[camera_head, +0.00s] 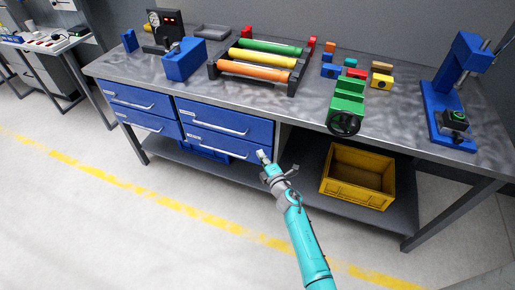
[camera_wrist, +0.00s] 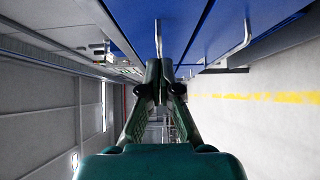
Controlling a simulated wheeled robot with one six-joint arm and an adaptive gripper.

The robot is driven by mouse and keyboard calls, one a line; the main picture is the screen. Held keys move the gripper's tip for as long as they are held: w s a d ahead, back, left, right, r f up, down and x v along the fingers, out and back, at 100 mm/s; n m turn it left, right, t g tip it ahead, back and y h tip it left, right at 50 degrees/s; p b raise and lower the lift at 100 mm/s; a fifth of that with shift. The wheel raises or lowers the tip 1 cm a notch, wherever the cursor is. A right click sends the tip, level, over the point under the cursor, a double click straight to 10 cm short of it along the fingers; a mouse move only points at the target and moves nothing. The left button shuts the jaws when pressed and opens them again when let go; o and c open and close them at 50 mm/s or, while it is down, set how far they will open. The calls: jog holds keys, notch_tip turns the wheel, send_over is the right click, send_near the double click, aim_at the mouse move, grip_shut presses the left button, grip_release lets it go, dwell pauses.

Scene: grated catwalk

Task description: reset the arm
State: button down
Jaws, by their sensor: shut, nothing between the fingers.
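My teal arm reaches up from the bottom of the head view, and my gripper (camera_head: 263,156) is in front of the blue drawers of the workbench. In the wrist view my gripper (camera_wrist: 159,68) points along the drawer fronts, its dark green fingers together and nothing between them. The lower right blue drawer (camera_head: 205,140) is close behind the gripper tip in the head view. I cannot tell whether the gripper touches its handle. All the drawers look shut.
The grey workbench (camera_head: 300,100) carries colored rollers on a rack (camera_head: 262,58), a green vise (camera_head: 347,102), several small blocks and a blue press (camera_head: 455,95). A yellow crate (camera_head: 357,178) sits on the lower shelf. The floor in front, with a yellow line (camera_head: 150,190), is clear.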

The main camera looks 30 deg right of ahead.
jog(key=shift+s+a, duration=0.1)
jog(key=shift+s, duration=1.05)
jog(key=shift+s, duration=0.1)
jog(key=s+a+f+m+g, duration=0.1)
jog(key=s+a+m, duration=0.4)
jog(key=s, duration=0.9)
jog(key=s+a+f+m, duration=0.1)
jog(key=s+a+m, duration=0.35)
jog(key=s, duration=0.85)
jog(key=s+a+r+m, duration=0.1)
jog(key=s+r+m, duration=0.1)
jog(key=s+r, duration=0.3)
jog(key=s+a+r+m+g, duration=0.1)
jog(key=s+a+r+m, duration=0.1)
jog(key=s+r, duration=0.4)
jog(key=s+a+r+m+g+y, duration=0.1)
jog(key=s+r, duration=0.4)
jog(key=s, duration=0.9)
jog(key=a+m, duration=0.1)
jog(key=m, duration=0.1)
jog(key=shift+r+m, duration=0.3)
jog(key=shift+m, duration=0.05)
jog(key=shift+d, duration=0.2)
